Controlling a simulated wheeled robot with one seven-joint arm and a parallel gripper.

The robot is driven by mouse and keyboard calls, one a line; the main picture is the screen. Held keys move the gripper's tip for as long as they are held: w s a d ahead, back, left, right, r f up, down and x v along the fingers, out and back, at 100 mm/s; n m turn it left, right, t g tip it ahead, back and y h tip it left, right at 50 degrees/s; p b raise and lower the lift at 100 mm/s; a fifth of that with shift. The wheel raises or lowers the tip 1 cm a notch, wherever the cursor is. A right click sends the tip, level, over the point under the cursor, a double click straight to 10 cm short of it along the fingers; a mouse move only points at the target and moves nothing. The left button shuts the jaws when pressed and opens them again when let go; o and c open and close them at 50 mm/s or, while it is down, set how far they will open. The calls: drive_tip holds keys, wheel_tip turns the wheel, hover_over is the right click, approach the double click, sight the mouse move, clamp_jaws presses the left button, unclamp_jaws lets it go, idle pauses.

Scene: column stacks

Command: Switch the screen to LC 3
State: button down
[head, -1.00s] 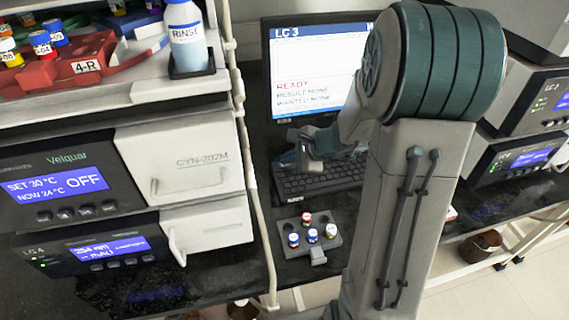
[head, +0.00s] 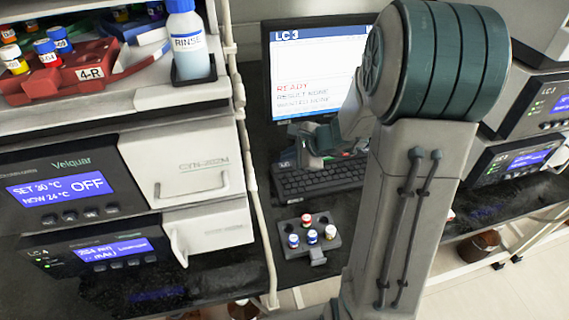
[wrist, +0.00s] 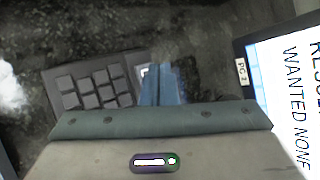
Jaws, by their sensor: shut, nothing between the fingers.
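The screen (head: 315,75) stands at the back of the bench in the head view. Its header reads LC 3, with a red READY and the lines RESULT NONE and WANTED NONE below. Part of it is hidden by my arm. In the wrist view the screen's edge (wrist: 285,60) shows at the right, with WANTED NONE readable. My gripper (wrist: 160,80) is shut and empty, its fingertips beside a pale-marked key at the end of a dark keypad (wrist: 98,88). Whether they touch it I cannot tell. In the head view my gripper (head: 303,150) is in front of the screen's lower edge.
A keyboard (head: 318,180) lies below the screen. A grey vial tray (head: 300,250) holds several capped vials in front of it. Instrument stacks stand at the left (head: 80,190) and right (head: 520,155), with a RINSE bottle (head: 187,45) on the left stack.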

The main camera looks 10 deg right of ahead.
sight(289, 166)
drive_tip(key=shift+r+p, duration=1.7)
drive_tip(key=shift+r, duration=0.75)
